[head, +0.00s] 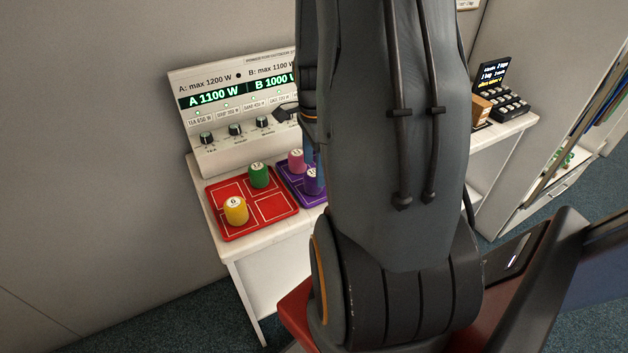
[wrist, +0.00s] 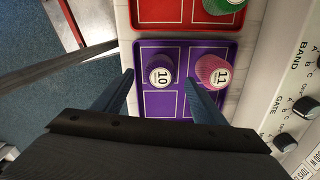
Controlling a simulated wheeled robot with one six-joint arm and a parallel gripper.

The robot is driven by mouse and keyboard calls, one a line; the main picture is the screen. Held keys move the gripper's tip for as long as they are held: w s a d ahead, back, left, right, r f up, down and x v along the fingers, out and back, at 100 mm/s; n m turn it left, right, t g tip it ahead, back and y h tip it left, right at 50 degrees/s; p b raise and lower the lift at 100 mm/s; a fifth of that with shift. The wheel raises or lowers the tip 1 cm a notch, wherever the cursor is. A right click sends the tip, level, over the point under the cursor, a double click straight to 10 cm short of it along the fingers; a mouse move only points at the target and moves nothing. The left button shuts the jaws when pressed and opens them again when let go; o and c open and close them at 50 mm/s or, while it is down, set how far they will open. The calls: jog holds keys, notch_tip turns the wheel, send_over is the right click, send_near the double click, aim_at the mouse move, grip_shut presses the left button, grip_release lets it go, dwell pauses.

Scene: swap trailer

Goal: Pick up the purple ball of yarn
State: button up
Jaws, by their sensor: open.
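The purple yarn piece (wrist: 161,71) is a short upright roll with a white top marked 10, standing in a compartment of the purple tray (wrist: 192,121). It also shows in the head view (head: 314,182), partly hidden by my arm. My gripper (wrist: 160,79) is open, its two blue fingers pointing down on either side of the purple yarn in the wrist view. Nothing is held. I cannot tell how far the fingertips are above the tray. In the head view my arm hides most of the gripper.
A pink roll marked 11 (wrist: 213,70) stands close right of the purple one, by the right finger. The red tray (head: 275,209) holds a yellow roll (head: 236,211) and a green roll (head: 259,176). The control panel (head: 215,136) rises behind the trays.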

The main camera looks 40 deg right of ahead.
aim_at(314, 173)
jog(key=shift+f+p, duration=0.65)
jog(key=shift+f, duration=1.45)
jog(key=c, duration=1.1)
jog(key=shift+r, duration=0.1)
